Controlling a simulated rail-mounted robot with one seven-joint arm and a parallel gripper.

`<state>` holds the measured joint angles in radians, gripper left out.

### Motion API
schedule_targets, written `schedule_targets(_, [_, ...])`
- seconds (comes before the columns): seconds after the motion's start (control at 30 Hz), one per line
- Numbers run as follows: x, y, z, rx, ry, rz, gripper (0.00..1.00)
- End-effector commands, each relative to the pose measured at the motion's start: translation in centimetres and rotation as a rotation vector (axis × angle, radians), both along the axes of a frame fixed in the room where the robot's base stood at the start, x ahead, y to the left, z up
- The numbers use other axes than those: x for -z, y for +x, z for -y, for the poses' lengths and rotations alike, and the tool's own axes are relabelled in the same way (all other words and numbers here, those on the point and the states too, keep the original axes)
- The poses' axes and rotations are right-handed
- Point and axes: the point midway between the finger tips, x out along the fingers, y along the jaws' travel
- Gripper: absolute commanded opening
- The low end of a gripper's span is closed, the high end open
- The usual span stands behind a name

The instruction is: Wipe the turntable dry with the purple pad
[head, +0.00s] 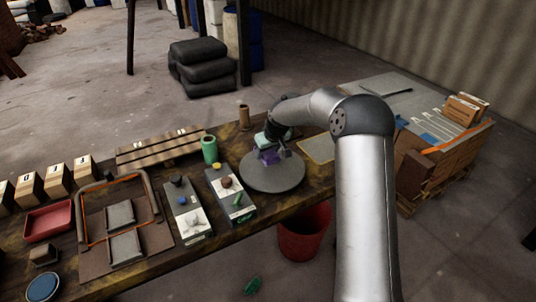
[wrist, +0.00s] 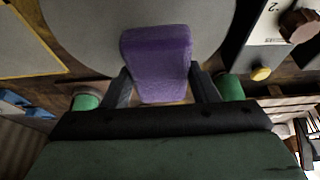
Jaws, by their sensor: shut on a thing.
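The turntable (head: 272,180) is a round grey disc on the wooden workbench in the head view. Its pale grey surface (wrist: 85,35) fills the top of the wrist view. My gripper (wrist: 160,85) is shut on the purple pad (wrist: 157,52), with one dark finger on each side of it. In the head view my gripper (head: 276,148) points down over the back part of the disc, with the purple pad (head: 268,158) below it. I cannot tell whether the pad touches the disc. No wet patch can be made out, and my gripper hides part of the disc.
A green cylinder (head: 210,149) and two control panels with knobs (head: 232,192) stand left of the turntable. A yellow-edged grey mat (head: 318,149) lies to its right. A brown cylinder (head: 244,117) stands behind. A red bucket (head: 304,235) is on the floor in front.

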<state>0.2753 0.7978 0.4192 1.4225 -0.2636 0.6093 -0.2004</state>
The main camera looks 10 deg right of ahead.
Motion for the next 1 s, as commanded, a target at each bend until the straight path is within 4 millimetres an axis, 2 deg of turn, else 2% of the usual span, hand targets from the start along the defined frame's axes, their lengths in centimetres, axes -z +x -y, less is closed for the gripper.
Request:
schedule_targets(0.1, [-1.4,0.0,-0.1,-0.001,0.0,0.001,0.33])
schedule_targets(0.3, [-2.5,0.0,-0.2,-0.002,-0.001,0.0,0.33])
schedule_targets(1.0, [-2.5,0.0,-0.2,-0.002,-0.001,0.0,0.33])
